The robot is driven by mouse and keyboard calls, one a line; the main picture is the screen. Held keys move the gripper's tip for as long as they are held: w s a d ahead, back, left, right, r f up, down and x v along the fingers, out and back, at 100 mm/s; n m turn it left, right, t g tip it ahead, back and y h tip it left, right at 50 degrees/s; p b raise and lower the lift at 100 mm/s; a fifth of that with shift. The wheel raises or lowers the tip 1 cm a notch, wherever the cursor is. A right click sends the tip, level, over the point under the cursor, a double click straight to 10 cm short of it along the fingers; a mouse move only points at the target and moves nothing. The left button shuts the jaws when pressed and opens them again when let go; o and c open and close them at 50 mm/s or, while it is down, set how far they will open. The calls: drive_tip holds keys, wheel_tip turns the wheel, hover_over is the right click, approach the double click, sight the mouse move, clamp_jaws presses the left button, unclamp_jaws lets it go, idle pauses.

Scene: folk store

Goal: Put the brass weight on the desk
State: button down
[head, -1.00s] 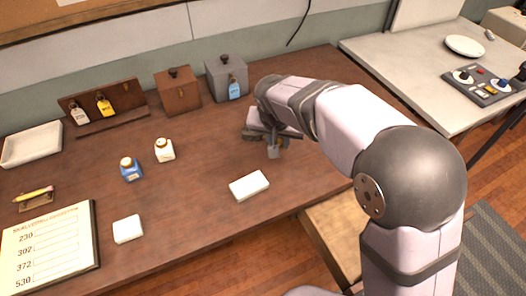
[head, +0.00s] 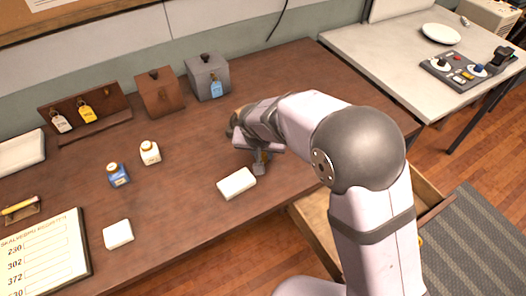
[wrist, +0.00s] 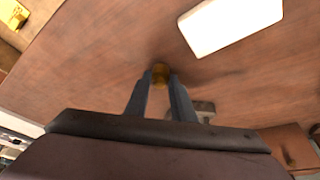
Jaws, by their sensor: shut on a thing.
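My gripper (wrist: 160,88) is shut on the brass weight (wrist: 160,74). The small, round, yellow-brown weight shows between the fingertips in the wrist view, against the brown desk top. In the head view my gripper (head: 260,165) is low over the right part of the wooden desk (head: 190,185), just behind and right of a white box. My wrist hides most of the weight there. I cannot tell whether the weight touches the desk top.
The white box (head: 236,183) lies close to my gripper. A blue bottle (head: 118,175) and a white bottle (head: 150,153) stand further left. Brown (head: 160,95) and grey (head: 208,80) boxes stand at the back. An open drawer (head: 310,222) juts from the desk's front right.

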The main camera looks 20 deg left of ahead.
drive_tip(key=shift+f, duration=0.15)
drive_tip(key=c, duration=1.5)
unclamp_jaws()
drive_tip(key=shift+r, duration=0.2)
drive_tip(key=shift+s+r, duration=0.1)
drive_tip(key=shift+r, duration=0.4)
drive_tip(key=b+v, duration=0.2)
drive_tip(key=v, duration=0.9)
drive_tip(key=s+d+f+g+h, duration=0.1)
drive_tip(key=s+d+f, duration=0.15)
drive_tip(key=d, duration=0.65)
drive_tip(key=s+d+f+g, duration=0.1)
drive_tip(key=d+f, duration=0.2)
drive_tip(key=d, duration=0.6)
drive_tip(key=s+d+f+g, duration=0.1)
drive_tip(key=s+d, duration=0.2)
drive_tip(key=s+d+f+m, duration=0.1)
drive_tip(key=s+d+f, duration=0.1)
drive_tip(key=s+d, duration=0.2)
drive_tip(key=s+d+f+g, duration=0.1)
drive_tip(key=s+d+f, duration=0.1)
drive_tip(key=s+d, duration=0.2)
drive_tip(key=shift+s+d+f+g+y, duration=0.15)
drive_tip(key=shift+s+f+g+y, duration=0.05)
drive_tip(key=shift+f+g+y, duration=0.1)
